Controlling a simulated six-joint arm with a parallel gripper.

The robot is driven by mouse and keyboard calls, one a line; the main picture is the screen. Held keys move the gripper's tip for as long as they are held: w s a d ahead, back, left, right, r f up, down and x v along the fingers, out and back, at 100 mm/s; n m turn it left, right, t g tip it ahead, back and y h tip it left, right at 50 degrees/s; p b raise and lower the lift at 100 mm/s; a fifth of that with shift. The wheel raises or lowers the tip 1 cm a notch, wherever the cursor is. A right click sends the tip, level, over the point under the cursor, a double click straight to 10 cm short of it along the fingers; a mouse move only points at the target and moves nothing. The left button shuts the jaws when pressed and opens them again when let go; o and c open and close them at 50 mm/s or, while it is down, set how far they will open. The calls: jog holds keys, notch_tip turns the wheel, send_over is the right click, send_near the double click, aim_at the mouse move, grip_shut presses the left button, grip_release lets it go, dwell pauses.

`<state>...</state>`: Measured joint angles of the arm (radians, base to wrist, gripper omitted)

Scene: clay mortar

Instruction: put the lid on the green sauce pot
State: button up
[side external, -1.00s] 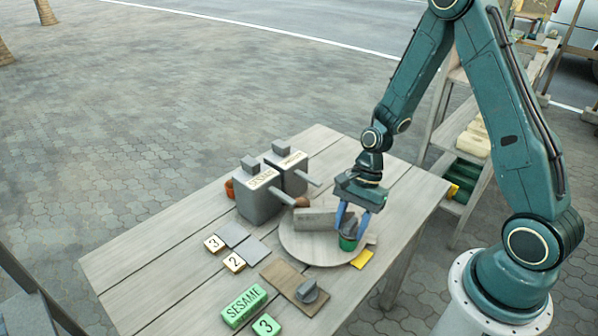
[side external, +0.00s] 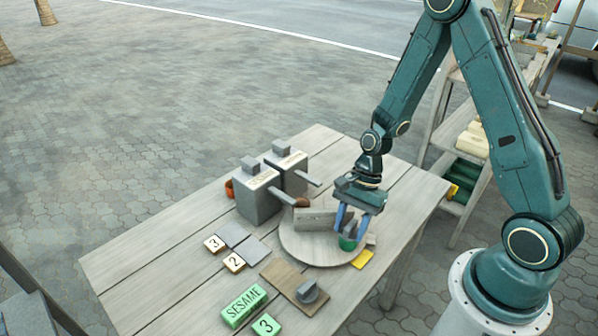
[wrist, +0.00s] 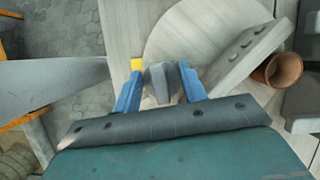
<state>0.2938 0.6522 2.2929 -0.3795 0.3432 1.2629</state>
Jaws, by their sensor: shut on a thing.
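The green sauce pot (side external: 347,244) stands on the front right part of the round wooden board. My gripper (side external: 352,231) is directly above it, fingers pointing down. The blue fingers are shut on the grey lid (side external: 350,230), which is at the pot's mouth. I cannot tell whether the lid is fully seated. In the wrist view the grey lid (wrist: 161,82) shows between the fingertips (wrist: 163,84), and the pot is hidden.
The round board (side external: 300,249) also carries a grey slotted block (side external: 315,218). Grey SESAME boxes (side external: 257,200) stand behind left. A brown board (side external: 284,279) with a grey knobbed piece (side external: 308,291), a green SESAME block (side external: 244,306) and a yellow piece (side external: 362,259) lie nearer.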

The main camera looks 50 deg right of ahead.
jog(key=shift+f, duration=0.1)
dwell(0.3)
jog(key=o, duration=1.5)
jog(key=shift+r, duration=3.55)
jog(key=shift+r, duration=2.5)
jog(key=c, duration=1.8)
